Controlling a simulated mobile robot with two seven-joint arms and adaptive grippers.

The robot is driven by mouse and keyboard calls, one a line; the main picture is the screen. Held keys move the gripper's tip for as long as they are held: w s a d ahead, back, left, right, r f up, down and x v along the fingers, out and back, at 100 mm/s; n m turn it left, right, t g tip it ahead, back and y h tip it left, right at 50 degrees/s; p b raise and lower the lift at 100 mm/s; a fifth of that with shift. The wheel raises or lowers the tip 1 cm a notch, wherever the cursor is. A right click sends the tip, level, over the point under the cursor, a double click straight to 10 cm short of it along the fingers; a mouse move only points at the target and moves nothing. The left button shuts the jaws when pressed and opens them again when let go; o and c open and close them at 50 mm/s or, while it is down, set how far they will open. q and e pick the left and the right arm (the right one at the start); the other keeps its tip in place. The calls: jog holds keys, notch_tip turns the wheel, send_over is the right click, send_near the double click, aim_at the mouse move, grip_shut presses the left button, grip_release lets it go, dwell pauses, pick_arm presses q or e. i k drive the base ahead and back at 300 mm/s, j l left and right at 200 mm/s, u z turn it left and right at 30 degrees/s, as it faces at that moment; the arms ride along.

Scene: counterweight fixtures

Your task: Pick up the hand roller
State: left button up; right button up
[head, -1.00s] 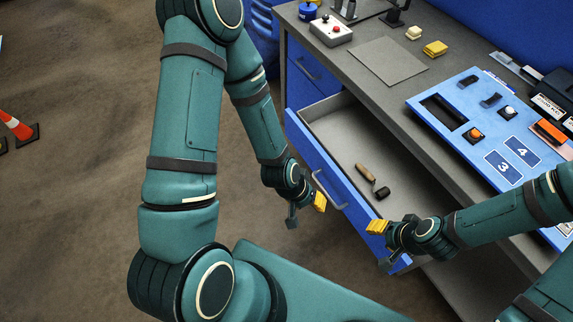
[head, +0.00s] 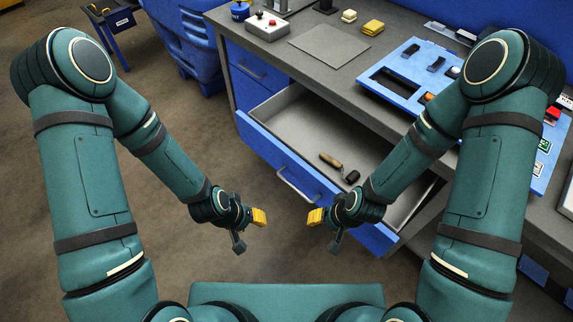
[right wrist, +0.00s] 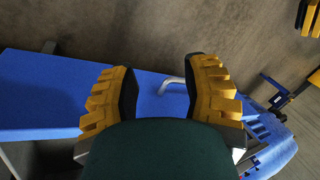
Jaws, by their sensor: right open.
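The hand roller (head: 331,161) lies in the open drawer (head: 290,112), with a brown handle and a dark roller end. My right gripper (head: 325,230) is open and empty, in front of the drawer and lower in the head view than the roller. The right wrist view shows its two yellow-padded fingers (right wrist: 160,95) wide apart with nothing between them. My left gripper (head: 250,230) is left of the right one, also in front of the drawer, its fingers apart and empty. The roller cannot be made out in the right wrist view.
The blue drawer front has a metal handle (head: 298,187). Above is a grey worktop (head: 285,60) with a blue panel (head: 390,70), a button box (head: 267,25) and yellow blocks (head: 372,27). A blue bin (head: 185,45) stands at the back left. Floor at left is clear.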

aim_at(353, 175)
jog(key=z, duration=1.3)
jog(key=l+z, duration=0.15)
jog(key=z, duration=0.25)
jog(key=i+l+z, duration=0.15)
jog(key=z, duration=0.2)
jog(key=i+l+z, duration=0.1)
jog(key=z, duration=0.3)
jog(key=i+u, duration=0.15)
jog(key=u, duration=0.25)
jog(key=i+u, duration=0.15)
jog(key=u, duration=0.3)
jog(key=i+u, duration=0.1)
jog(key=u, duration=0.3)
jog(key=i+l+u, duration=0.15)
jog(key=u, duration=0.3)
